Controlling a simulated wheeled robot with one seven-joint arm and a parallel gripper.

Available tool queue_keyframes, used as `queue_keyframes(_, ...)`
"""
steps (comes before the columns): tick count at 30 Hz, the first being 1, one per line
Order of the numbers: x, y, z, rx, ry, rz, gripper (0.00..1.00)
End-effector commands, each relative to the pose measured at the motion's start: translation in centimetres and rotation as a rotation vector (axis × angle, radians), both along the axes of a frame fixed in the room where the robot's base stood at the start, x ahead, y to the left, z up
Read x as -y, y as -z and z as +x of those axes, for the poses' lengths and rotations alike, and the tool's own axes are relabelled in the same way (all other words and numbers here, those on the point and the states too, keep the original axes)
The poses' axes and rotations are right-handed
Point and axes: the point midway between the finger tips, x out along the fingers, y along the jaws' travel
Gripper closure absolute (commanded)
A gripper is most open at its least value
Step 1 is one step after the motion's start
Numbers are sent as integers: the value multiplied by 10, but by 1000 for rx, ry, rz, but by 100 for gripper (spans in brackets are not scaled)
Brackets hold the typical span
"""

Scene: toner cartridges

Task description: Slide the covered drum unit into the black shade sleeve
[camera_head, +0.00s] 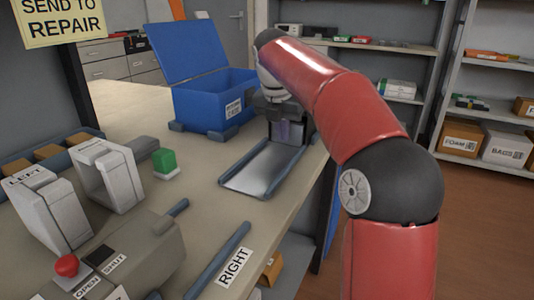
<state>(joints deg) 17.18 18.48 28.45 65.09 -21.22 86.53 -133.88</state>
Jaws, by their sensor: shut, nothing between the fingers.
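My gripper (279,106) is at the far end of my red arm, pointing down at the far end of a shallow grey tray with dark raised sides (236,183). The gripper is shut with nothing held. A dark boxy shape with a purplish face (284,131) stands just below it at the tray's far end. It may be the black shade sleeve or the drum unit, but I cannot tell which. Gripper and arm partly hide it, and I cannot tell whether the fingers touch it. The near part of the tray is empty.
An open blue bin (205,105) stands behind the tray. A green button block (164,163), white upright holders (107,176) and a control box with a red knob (66,265) are at left. A dark rail (218,262) lies by the RIGHT label. Bare table lies left of the tray.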

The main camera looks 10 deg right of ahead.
Motion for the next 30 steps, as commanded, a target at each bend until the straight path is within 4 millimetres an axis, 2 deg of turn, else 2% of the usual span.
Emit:
queue_keyframes(23, 4, 0, 5, 0, 1, -1, 100)
queue_keyframes(30, 0, 1, 0, 1, 0, -1, 100)
